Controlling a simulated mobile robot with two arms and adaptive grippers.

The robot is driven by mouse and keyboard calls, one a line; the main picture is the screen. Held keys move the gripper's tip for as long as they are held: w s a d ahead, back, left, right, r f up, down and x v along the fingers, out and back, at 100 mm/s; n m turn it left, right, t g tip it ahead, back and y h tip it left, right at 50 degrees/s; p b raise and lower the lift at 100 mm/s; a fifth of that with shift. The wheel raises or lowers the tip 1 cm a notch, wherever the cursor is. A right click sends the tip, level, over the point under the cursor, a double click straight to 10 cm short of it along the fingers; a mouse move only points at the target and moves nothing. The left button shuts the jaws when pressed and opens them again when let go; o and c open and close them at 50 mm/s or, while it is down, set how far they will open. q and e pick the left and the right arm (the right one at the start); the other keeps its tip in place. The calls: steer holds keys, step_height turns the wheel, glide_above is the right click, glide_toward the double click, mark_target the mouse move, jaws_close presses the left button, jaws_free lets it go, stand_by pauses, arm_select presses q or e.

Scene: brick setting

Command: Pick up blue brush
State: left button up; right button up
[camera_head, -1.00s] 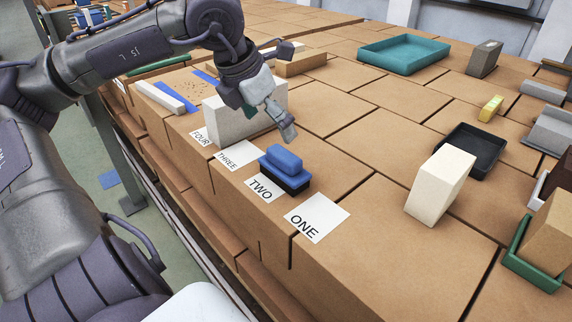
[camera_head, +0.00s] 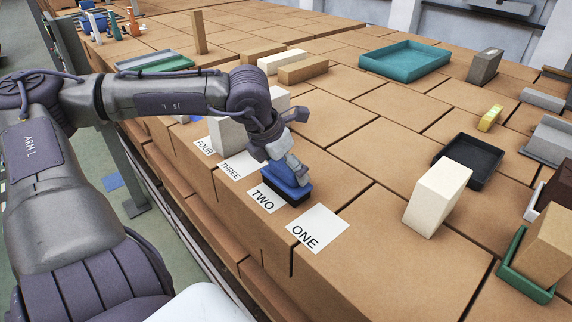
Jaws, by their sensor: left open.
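The blue brush (camera_head: 291,191) has a blue top and a dark bristle base. It sits on the brown brick surface beside the paper label reading TWO (camera_head: 265,198). My left gripper (camera_head: 299,173) is open and points down at the top of the brush, its fingers at or just over the blue handle. The gripper hides part of the brush, and I cannot tell whether the fingers touch it. My right gripper is not in view.
A grey-white block (camera_head: 228,137) stands behind the gripper near labels THREE and FOUR. A cream block (camera_head: 437,198), a black tray (camera_head: 468,156) and a green tray (camera_head: 525,277) with a tan block are to the right. A teal tray (camera_head: 405,58) is farther back.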

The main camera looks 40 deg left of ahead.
arm_select(q)
steer(key=c, duration=1)
steer(key=shift+r, duration=0.15)
steer(key=shift+r, duration=0.25)
steer(key=r+b, duration=0.2)
steer(key=r, duration=0.1)
steer(key=shift+w+d+r, duration=0.1)
steer(key=shift+d+r, duration=0.1)
steer(key=shift+r, duration=0.1)
steer(key=w+d+r+b, duration=0.1)
steer(key=d+r, duration=0.1)
steer(key=d, duration=0.1)
steer(key=w+d+r+b, duration=0.1)
steer(key=d+r, duration=0.1)
steer(key=d, duration=0.2)
steer(key=w+d+r+b, duration=0.1)
steer(key=d+r, duration=0.1)
steer(key=d, duration=0.1)
steer(key=shift+w+d+r, duration=0.15)
steer(key=shift+d+r, duration=0.2)
steer(key=shift+d, duration=0.05)
